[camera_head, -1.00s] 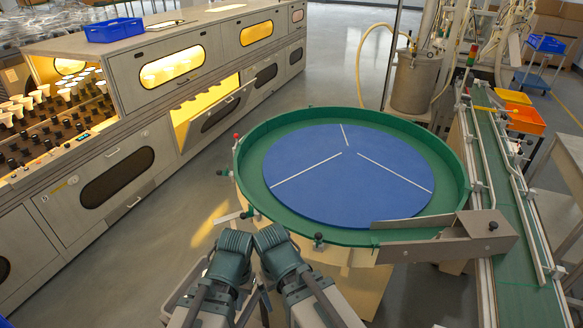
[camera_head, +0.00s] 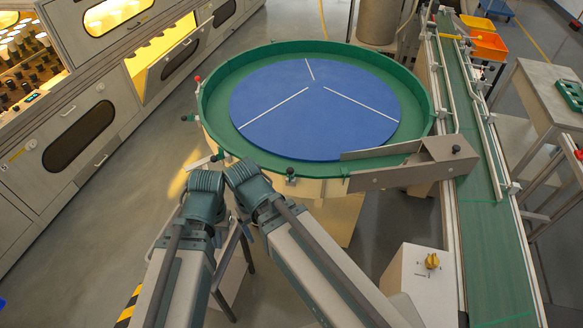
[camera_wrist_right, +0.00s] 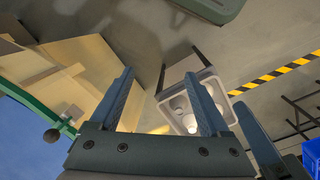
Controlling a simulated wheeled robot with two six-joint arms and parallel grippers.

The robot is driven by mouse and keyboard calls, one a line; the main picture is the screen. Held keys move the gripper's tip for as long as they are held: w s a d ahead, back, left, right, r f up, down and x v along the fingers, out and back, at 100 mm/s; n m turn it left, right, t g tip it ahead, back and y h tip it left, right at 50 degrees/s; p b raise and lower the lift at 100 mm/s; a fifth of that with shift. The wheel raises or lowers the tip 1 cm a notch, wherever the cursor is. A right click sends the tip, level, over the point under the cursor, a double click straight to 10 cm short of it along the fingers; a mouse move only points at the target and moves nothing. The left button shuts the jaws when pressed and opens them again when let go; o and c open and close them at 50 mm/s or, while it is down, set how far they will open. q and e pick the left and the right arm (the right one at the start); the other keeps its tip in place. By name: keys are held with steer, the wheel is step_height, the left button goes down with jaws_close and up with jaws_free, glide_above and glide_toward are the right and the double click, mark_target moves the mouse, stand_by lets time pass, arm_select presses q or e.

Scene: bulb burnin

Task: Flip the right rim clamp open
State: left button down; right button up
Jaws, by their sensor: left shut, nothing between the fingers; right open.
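The right rim clamp (camera_head: 290,176), a small dark-knobbed fitting, is on the near rim of the green-walled turntable (camera_head: 330,169). Another clamp (camera_head: 217,156) is to its left. The right wrist view shows a dark round knob (camera_wrist_right: 51,135) beside the green rim; I cannot tell which clamp it belongs to. My right gripper (camera_wrist_right: 160,85) is open and empty, its two blue-grey fingers apart, the knob left of them. In the head view my forearms hide it. My left gripper is shut and empty, mostly hidden behind my arm below the near left rim.
A stand with a white tray (camera_wrist_right: 180,105) is below my right fingers. A metal guide (camera_head: 400,172) joins the turntable to a green conveyor (camera_head: 478,215). Floor is open left of the turntable.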

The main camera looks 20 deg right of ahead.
steer(key=w+d+r+m+p, duration=0.2)
steer(key=w, duration=0.2)
steer(key=w+d+r+m+p, duration=0.1)
steer(key=w+d+r+p, duration=0.1)
steer(key=w+r+p, duration=0.1)
steer(key=w+d+r+m+y+p, duration=0.1)
steer(key=w+d+r+m+p, duration=0.1)
steer(key=w, duration=0.3)
steer(key=shift+d+r+m, duration=0.1)
steer(key=shift+r+m, duration=0.2)
steer(key=shift+r, duration=0.05)
steer(key=c, duration=1)
steer(key=w+d+r+m+p, duration=0.2)
steer(key=w+d, duration=0.1)
steer(key=d, duration=0.1)
steer(key=w+d+r+m+p, duration=0.2)
steer(key=w+d, duration=0.1)
steer(key=d, duration=0.1)
steer(key=w+d+r+m+y+p, duration=0.1)
steer(key=w+d+r+m+p, duration=0.1)
steer(key=w+d, duration=0.2)
steer(key=shift+r, duration=0.1)
jaws_close()
steer(key=shift+d+m, duration=0.25)
steer(key=shift+m, duration=0.15)
